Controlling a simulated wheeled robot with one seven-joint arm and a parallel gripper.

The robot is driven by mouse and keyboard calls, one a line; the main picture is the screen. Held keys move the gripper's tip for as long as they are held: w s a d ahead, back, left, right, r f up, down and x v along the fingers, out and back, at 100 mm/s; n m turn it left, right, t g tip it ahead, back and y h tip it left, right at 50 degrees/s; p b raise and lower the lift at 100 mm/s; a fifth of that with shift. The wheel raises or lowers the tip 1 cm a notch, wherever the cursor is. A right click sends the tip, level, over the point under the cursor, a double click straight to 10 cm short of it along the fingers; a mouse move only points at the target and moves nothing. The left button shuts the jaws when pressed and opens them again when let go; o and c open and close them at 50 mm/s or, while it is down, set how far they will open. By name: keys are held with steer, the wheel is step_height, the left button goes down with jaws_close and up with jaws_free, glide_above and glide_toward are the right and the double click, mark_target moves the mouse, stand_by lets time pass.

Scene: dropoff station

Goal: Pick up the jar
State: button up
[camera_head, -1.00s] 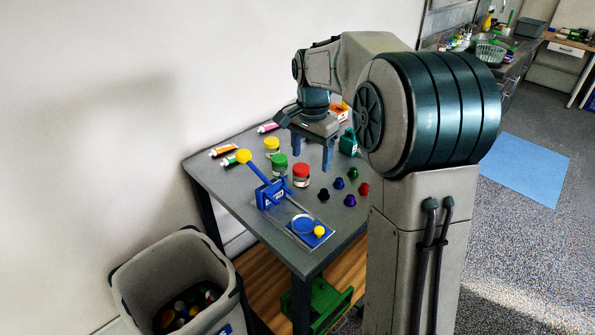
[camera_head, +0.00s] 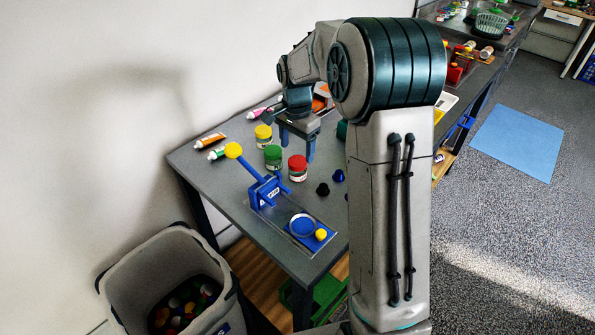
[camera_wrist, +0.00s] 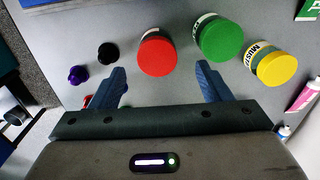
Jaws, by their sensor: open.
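Three jars with coloured lids stand upright on the grey table. They are a red-lidded jar (camera_head: 297,169), a green-lidded jar (camera_head: 273,157) and a yellow-lidded jar (camera_head: 263,137). My gripper (camera_head: 296,143) is open and empty, pointing down just behind the jars. In the wrist view, my gripper (camera_wrist: 160,80) has its fingers apart. The red-lidded jar (camera_wrist: 157,56) lies ahead of the gap between them. The green-lidded jar (camera_wrist: 221,40) is ahead of the right finger, and the yellow-lidded jar (camera_wrist: 273,65) is farther right. No finger visibly touches a jar.
A blue press (camera_head: 267,191) with a yellow knob stands on the table in front of the jars. Dark caps (camera_head: 323,189) lie right of the red-lidded jar. Tubes (camera_head: 210,141) lie near the wall. A grey bin (camera_head: 130,290) stands at the front left.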

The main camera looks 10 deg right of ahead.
mark_target(297, 161)
steer(key=f, duration=0.2)
steer(key=f+p, duration=0.1)
steer(key=f, duration=0.2)
steer(key=shift+s+f, duration=0.2)
steer(key=shift+f, duration=0.1)
steer(key=shift+c, duration=0.3)
steer(key=c, duration=1)
